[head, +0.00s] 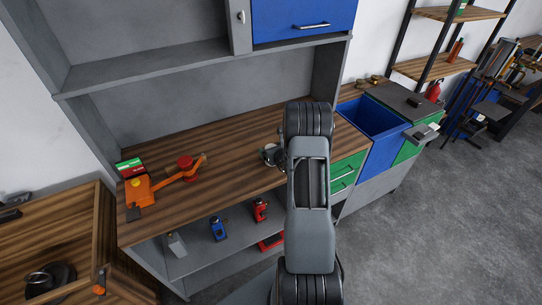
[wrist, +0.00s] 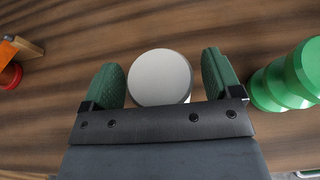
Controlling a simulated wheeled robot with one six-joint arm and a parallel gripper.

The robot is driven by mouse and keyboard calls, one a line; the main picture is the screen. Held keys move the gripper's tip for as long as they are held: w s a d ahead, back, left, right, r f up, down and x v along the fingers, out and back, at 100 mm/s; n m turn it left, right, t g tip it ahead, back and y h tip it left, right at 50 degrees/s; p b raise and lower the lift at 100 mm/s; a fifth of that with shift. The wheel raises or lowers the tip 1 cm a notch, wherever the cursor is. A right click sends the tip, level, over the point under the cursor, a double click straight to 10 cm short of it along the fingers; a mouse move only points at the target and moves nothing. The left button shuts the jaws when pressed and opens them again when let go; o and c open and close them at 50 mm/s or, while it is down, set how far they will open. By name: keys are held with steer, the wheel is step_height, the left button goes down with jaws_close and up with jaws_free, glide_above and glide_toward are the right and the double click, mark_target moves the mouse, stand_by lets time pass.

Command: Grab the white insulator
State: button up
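The white insulator (wrist: 160,78) shows in the wrist view as a round, pale top seen from above. It lies between the two green fingers of my gripper (wrist: 162,66). The fingers are apart, with a gap on the insulator's right side and almost none on its left. The lower part of the insulator is hidden by my gripper's body. In the head view my gripper (head: 272,155) is over the right part of the wooden worktop, and my arm hides most of that spot.
A green ribbed insulator (wrist: 290,76) stands just right of my gripper.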

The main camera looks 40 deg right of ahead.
steer(key=c, duration=1)
steer(key=shift+c, duration=0.3)
steer(key=shift+r, duration=0.2)
